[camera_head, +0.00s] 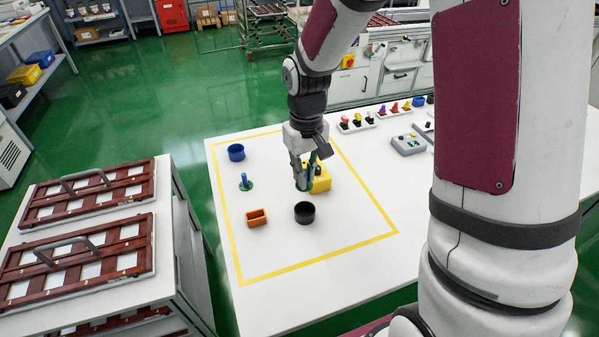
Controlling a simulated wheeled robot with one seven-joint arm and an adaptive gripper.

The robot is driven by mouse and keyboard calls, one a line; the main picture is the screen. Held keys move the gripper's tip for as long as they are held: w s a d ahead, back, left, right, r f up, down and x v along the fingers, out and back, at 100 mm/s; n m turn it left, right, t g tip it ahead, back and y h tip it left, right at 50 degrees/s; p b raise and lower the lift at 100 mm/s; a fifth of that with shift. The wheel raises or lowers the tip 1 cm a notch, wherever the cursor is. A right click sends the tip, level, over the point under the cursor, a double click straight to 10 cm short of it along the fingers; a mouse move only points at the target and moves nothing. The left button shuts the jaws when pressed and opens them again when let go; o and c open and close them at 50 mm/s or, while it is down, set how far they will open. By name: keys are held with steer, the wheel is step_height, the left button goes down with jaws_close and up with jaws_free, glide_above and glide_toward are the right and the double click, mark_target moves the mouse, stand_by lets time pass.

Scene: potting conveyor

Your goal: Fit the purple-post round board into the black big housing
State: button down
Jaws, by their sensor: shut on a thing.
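The black big housing (305,213) is a round open cup on the white table, near the front of the yellow outline. My gripper (310,168) points down just behind it and is shut on a round green board (302,187). The fingers cover the board's post, so its purple colour cannot be made out. The board is apart from the black housing, behind it in the picture. It is too small to tell whether the board is clear of the table.
A yellow housing (321,181) stands close to the gripper's right. A green board with a blue post (246,182), a blue round housing (236,152) and an orange rectangular housing (257,218) stand to the left. The table right of the black housing is clear.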

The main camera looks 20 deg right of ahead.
steer(key=shift+f+b, duration=3)
steer(key=shift+f, duration=1.85)
steer(key=c, duration=1.6)
jaws_free()
steer(key=shift+o, duration=0.2)
steer(key=shift+r+p, duration=2.35)
steer(key=shift+r, duration=1.15)
